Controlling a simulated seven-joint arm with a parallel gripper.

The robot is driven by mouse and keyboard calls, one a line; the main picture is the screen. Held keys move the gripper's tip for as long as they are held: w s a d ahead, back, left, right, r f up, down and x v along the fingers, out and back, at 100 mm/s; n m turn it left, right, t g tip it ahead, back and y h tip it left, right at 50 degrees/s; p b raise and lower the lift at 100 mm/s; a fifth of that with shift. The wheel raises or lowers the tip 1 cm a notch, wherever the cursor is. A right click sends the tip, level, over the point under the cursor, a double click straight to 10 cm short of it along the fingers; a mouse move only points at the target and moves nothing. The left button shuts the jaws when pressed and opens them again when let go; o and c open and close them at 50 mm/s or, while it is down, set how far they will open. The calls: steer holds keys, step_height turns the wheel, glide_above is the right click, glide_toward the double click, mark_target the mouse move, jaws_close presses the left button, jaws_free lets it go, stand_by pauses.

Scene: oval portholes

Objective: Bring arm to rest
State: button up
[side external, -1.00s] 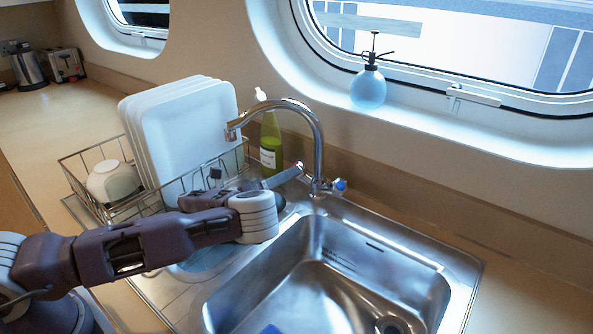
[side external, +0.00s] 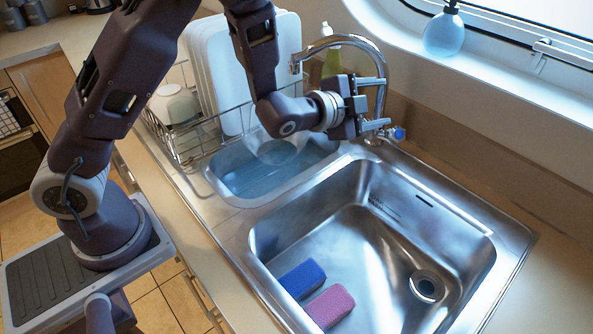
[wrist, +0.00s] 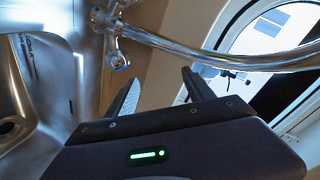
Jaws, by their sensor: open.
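My gripper (side external: 378,103) is raised above the back edge of the sink, level with the faucet. Its two fingers are apart, with nothing between them. In the wrist view my gripper (wrist: 165,88) also shows its fingers spread and empty. The chrome faucet (side external: 381,62) stands just behind the gripper in the side view; whether they touch I cannot tell. In the wrist view the faucet spout (wrist: 215,60) crosses beyond the fingers.
The main sink (side external: 375,235) holds a blue sponge (side external: 302,279) and a pink sponge (side external: 330,306). A small basin (side external: 240,183) holds a clear bowl (side external: 275,150). White plates (side external: 212,70) and a cup (side external: 184,107) stand in the wire rack (side external: 205,138).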

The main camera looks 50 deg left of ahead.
steer(key=s+a+r+n+g+y, duration=0.1)
steer(key=s+a+r+n+g, duration=0.25)
steer(key=s+r+n, duration=0.2)
steer(key=s+a+r+n+g, duration=0.1)
steer(key=s+n+g, duration=0.2)
steer(key=s, duration=1.2)
steer(key=s+a+r+n+g, duration=0.1)
steer(key=s+r+n+g, duration=0.1)
steer(key=s, duration=1.4)
steer(key=shift+s+a+n+g, duration=0.2)
steer(key=shift+s+n+g, duration=0.1)
steer(key=shift+n+g, duration=0.5)
